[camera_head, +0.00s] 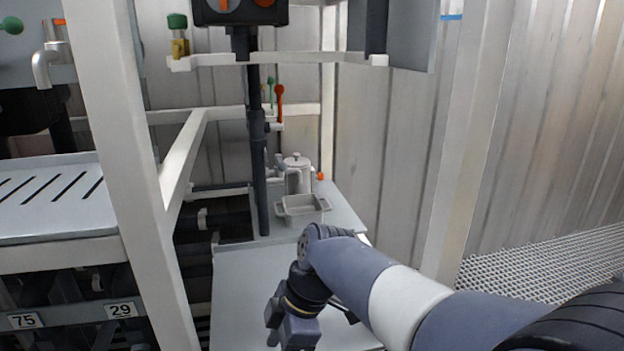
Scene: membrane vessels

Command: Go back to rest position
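My arm reaches in from the lower right of the head view, over a pale flat panel. My gripper (282,337) hangs down at the bottom middle of the view, above or in front of that pale panel (235,290). Its fingers are small and partly cut off by the lower edge, so I cannot tell whether they are open or shut. I see no object in it.
A grey tray (302,206) and a lidded metal vessel (297,175) stand behind my arm. White frame posts (118,150) rise at left, beside a slotted shelf (50,205). A corrugated wall (560,120) and grating (545,265) lie at right.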

